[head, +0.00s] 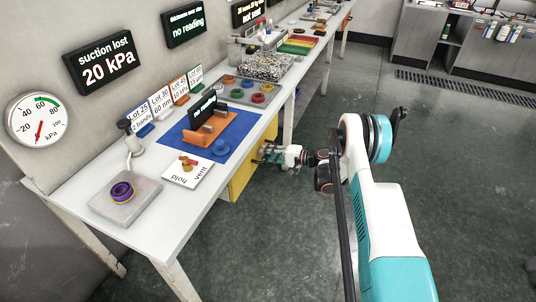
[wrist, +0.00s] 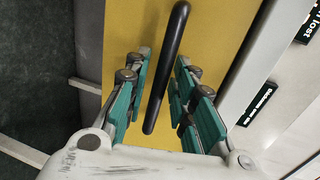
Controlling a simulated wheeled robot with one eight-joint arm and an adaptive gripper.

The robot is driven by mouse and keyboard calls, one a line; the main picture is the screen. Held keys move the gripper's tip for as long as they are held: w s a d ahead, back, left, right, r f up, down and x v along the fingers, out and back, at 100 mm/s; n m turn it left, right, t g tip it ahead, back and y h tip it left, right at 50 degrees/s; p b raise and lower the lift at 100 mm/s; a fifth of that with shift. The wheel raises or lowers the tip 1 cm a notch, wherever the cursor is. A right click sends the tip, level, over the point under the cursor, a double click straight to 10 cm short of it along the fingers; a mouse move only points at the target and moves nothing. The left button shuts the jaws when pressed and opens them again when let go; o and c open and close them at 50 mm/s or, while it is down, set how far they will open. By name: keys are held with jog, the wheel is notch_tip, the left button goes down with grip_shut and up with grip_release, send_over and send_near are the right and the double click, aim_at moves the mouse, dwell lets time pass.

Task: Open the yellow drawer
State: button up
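The yellow drawer (head: 240,178) is under the white table, partly hidden by the tabletop and by my arm. Its yellow front also fills the middle of the wrist view (wrist: 215,45). A black bar handle (wrist: 168,65) runs along that front and lies between the two fingers of my gripper (wrist: 168,98). The teal finger pads stand apart on either side of the handle, with visible gaps. In the head view my gripper (head: 272,152) is at the drawer front, beside the table edge. No opening gap of the drawer can be made out.
The white table (head: 95,205) carries a blue mat (head: 243,150) with an orange fixture, a hold/vent card (head: 188,170) and a grey block (head: 125,200) with a purple ring. Open floor (head: 290,235) lies in front of the drawer.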

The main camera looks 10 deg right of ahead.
grip_shut()
jog(key=shift+d, duration=0.1)
jog(key=f+v, duration=0.2)
jog(key=v, duration=0.9)
jog(key=f+v, duration=0.3)
jog(key=v, duration=0.9)
jog(key=shift+v, duration=0.8)
jog(key=shift+o, duration=2.4)
grip_release()
jog(key=shift+d, duration=0.1)
